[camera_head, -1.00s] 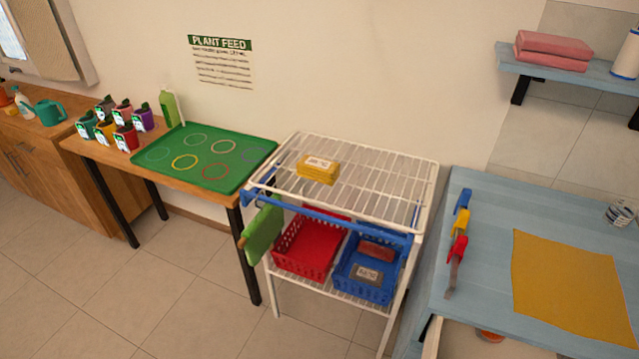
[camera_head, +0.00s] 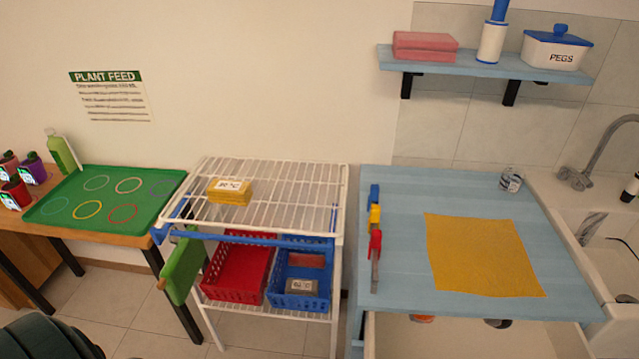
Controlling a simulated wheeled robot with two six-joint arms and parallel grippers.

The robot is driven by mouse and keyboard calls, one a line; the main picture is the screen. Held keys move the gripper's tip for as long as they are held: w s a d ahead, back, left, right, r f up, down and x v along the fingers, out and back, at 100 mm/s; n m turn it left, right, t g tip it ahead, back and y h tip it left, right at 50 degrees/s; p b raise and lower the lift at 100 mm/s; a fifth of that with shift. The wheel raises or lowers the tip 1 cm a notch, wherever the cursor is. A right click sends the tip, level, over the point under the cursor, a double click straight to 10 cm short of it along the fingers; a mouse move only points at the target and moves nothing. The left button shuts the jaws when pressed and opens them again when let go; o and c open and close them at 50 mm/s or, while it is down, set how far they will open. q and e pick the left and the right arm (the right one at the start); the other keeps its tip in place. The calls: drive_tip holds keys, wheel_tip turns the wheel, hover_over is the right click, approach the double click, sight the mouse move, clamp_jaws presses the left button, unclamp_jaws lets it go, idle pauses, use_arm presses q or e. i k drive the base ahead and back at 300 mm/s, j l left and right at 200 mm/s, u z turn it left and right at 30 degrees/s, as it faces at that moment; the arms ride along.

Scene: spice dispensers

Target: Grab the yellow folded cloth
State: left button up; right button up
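A yellow folded cloth (camera_head: 230,191) with a white label lies on the left part of the white wire rack's top shelf (camera_head: 290,190). A larger flat yellow cloth (camera_head: 482,254) lies spread out on the light blue table (camera_head: 390,230) to the right. Neither of my grippers is in the head view. A dark rounded shape shows at the bottom left corner, and I cannot tell what it is.
Below the top shelf are a red basket (camera_head: 237,271) and a blue basket (camera_head: 299,277). A green tray (camera_head: 75,222) is on the wooden table at left. A sink (camera_head: 590,220) is at right. Floor shows in front of the rack.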

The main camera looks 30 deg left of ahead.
sight(237, 193)
drive_tip(key=j+z, duration=0.4)
drive_tip(key=k+j+z, duration=0.15)
drive_tip(key=j+z, duration=0.25)
drive_tip(key=k+j+z, duration=0.15)
drive_tip(key=j+z, duration=0.25)
drive_tip(key=k+j+z, duration=0.5)
drive_tip(key=j+z, duration=0.25)
